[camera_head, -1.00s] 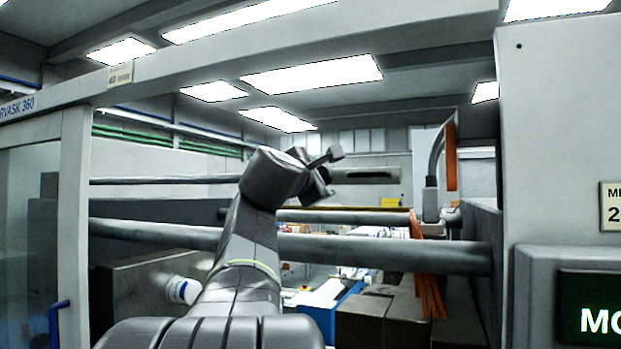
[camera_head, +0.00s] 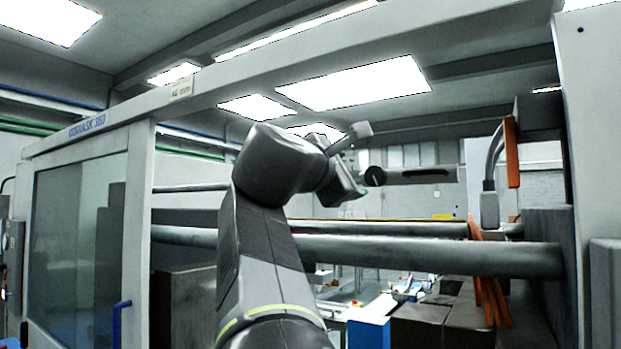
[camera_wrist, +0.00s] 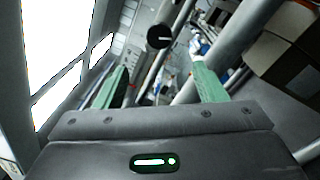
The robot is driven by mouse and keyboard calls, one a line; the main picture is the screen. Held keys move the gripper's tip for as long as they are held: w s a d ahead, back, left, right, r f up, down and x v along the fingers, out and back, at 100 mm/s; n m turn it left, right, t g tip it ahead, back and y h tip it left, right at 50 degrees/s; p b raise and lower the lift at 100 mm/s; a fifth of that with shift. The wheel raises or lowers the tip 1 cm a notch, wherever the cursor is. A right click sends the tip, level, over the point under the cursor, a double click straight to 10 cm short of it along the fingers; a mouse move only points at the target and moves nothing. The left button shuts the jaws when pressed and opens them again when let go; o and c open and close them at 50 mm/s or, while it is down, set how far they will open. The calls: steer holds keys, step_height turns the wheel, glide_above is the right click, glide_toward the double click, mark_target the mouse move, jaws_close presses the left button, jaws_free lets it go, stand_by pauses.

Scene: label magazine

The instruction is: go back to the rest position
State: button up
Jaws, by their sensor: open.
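My gripper (camera_wrist: 160,78) shows in the wrist view as two green-faced fingers standing well apart, with nothing between them. In the head view my dark arm rises in the middle, with its wrist bent to the right, in front of the machine's opening. The fingers are too small and dark there to make out clearly. The dark round end of a bar (camera_wrist: 159,37) shows beyond the fingers in the wrist view. This bar (camera_head: 415,175) lies just right of my wrist in the head view; whether they touch cannot be told.
A grey machine frame (camera_head: 290,55) surrounds the opening, with a glazed door (camera_head: 80,240) at left. A thick horizontal bar (camera_head: 430,254) crosses behind my arm. Orange strips (camera_head: 487,285) hang at right. A blue box (camera_head: 368,332) and dark blocks (camera_head: 420,325) sit low inside.

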mark_target(373, 177)
steer(key=shift+w, duration=0.1)
stand_by(0.3)
steer(key=p+x, duration=0.4)
steer(key=x, duration=0.9)
steer(key=shift+w+d, duration=0.25)
steer(key=shift+w, duration=0.05)
steer(key=shift+s, duration=0.1)
